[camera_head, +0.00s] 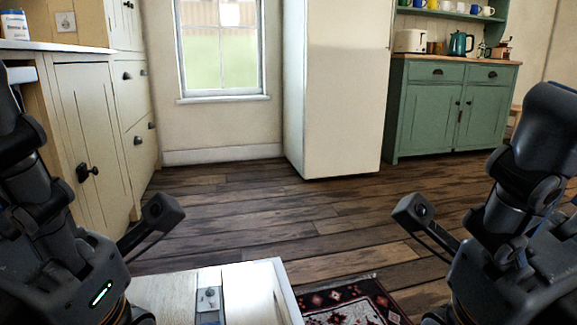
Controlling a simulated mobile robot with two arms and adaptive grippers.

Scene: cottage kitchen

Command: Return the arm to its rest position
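My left arm (75,265) comes in at the left edge, bent, with its wrist low in the picture and a small green light on it. My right arm (510,240) stands at the right edge in a similar, roughly mirrored pose. A black block on a bracket sticks inward from each wrist. The fingers of both grippers are below the lower edge of the picture, so I cannot see whether they hold anything. No object shows in either arm's grasp.
Cream cabinets (91,150) stand close by on the left. A white fridge (345,90) and a green sideboard (432,110) stand at the back. A patterned rug (345,303) lies at the bottom. The wooden floor (290,215) between is clear.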

